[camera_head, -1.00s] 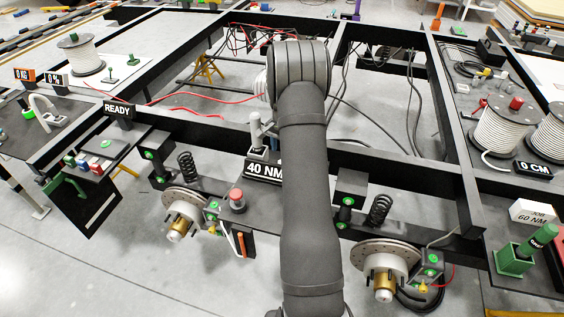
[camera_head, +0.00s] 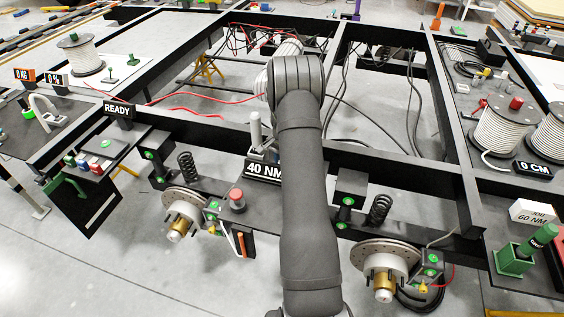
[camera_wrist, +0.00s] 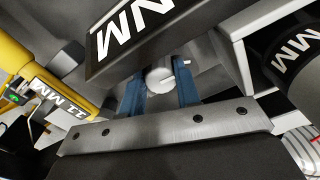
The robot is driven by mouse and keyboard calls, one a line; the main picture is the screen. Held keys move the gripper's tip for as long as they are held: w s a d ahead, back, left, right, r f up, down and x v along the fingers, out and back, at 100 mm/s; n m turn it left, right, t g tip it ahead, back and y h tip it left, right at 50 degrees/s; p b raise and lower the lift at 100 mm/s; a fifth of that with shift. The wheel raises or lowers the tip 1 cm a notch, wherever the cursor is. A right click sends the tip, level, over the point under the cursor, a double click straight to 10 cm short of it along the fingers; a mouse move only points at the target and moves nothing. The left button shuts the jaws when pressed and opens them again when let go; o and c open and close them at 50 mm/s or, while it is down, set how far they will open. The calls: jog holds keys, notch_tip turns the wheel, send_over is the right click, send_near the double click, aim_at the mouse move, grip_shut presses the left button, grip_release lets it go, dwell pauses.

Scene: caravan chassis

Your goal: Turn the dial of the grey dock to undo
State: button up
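In the wrist view a round pale grey dial (camera_wrist: 159,79) with a small white pointer sits between the two blue fingers of my gripper (camera_wrist: 160,88). One finger is on each side, close to the dial. I cannot tell whether they press on it. A grey body, seemingly the dock, lies around the dial, largely hidden by the fingers and a dark sign (camera_wrist: 135,40) ending in "NM". A pale upright cylinder (camera_head: 255,128) stands behind the "40 NM" sign (camera_head: 263,170), left of my arm.
The black chassis frame (camera_head: 385,163) surrounds the spot, with cables behind. A "READY" sign (camera_head: 118,109) stands at left.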

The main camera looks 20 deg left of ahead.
jog(key=shift+n, duration=2.4)
jog(key=o, duration=1)
notch_tip(320, 180, up, 18)
jog(key=shift+f, duration=0.25)
notch_tip(320, 180, down, 18)
jog(key=shift+r, duration=0.25)
